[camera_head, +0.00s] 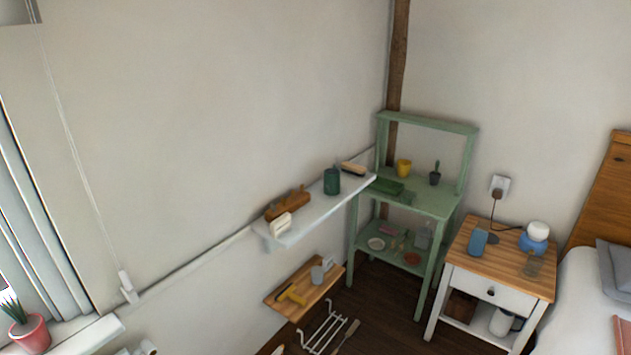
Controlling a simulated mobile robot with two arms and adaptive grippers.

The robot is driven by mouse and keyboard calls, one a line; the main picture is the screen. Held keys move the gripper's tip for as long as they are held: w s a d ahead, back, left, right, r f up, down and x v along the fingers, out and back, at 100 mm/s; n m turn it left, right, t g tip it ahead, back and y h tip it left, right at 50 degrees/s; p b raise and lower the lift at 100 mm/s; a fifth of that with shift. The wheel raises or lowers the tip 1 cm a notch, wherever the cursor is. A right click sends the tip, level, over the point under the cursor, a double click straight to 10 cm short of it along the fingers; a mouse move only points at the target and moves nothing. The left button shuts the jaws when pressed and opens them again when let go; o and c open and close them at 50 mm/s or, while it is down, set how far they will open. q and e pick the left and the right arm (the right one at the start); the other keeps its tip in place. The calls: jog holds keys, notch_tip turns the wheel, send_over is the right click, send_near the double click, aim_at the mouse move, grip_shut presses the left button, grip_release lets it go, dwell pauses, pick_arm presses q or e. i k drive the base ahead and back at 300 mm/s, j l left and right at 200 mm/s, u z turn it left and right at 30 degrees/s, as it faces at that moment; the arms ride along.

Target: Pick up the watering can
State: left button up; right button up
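I cannot pick out the watering can for certain. A small grey can-like object (423,238) stands on the lower shelf of the green plant stand (437,204), partly behind the stand's frame, and may be it. It is too small to make out a spout or handle. A grey vessel (317,273) on the low wooden shelf and a white jug-like vessel (501,321) in the nightstand are other can-like shapes. Neither of my grippers is in view.
A white wall shelf (312,219) with several items juts out left of the stand. Below it are the low wooden shelf (285,308) and a white wire rack (325,331). The nightstand (459,255) and bed (590,285) are at the right. Dark floor (385,300) shows between.

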aim_at(333, 176)
jog(key=u, duration=2)
jog(key=i+j, duration=0.1)
jog(key=j, duration=0.2)
jog(key=j+z, duration=0.1)
jog(key=z, duration=0.25)
jog(key=i+j+z, duration=0.1)
jog(key=z, duration=0.3)
jog(key=j+z, duration=0.2)
jog(key=z, duration=0.15)
jog(key=l+z, duration=0.25)
jog(key=z, duration=0.15)
jog(key=l+z, duration=0.35)
jog(key=i+l+z, duration=0.1)
jog(key=z, duration=0.3)
jog(key=k+j, duration=0.1)
jog(key=j, duration=0.15)
jog(key=k+j, duration=0.1)
jog(key=i+l+u, duration=0.3)
jog(key=i+l, duration=0.55)
jog(key=i, duration=0.1)
